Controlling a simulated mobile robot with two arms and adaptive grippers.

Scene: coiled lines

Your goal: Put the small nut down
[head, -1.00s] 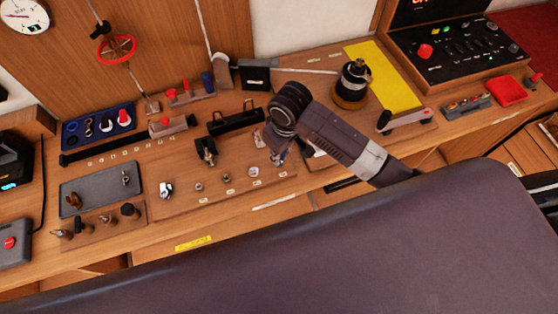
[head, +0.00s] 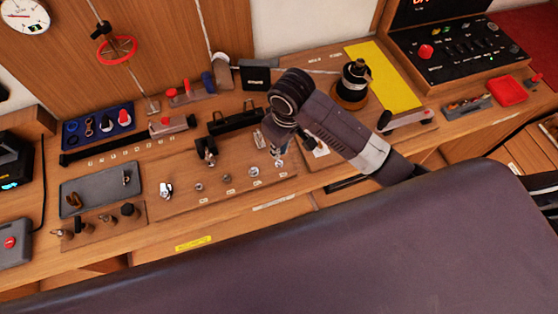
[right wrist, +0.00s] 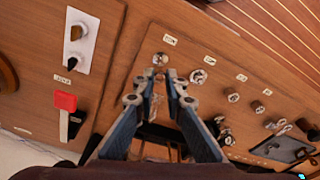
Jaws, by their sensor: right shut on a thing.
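My right gripper (right wrist: 174,76) points down at the right end of the wooden board (head: 215,193). Its blue-grey fingers are close together, shut on the small nut (right wrist: 160,58), a small silvery piece at the fingertips. In the head view the nut (head: 279,165) shows just below the fingertips, low over the board or touching it; I cannot tell which. The fingers partly hide it. My left gripper is not in view.
A pale ring (head: 254,171) and other small metal parts (head: 227,178) stand in a row to the left on the board. A black clamp (head: 206,150) stands behind them. A panel with a switch (head: 318,147) lies just right. A grey tray (head: 98,190) is far left.

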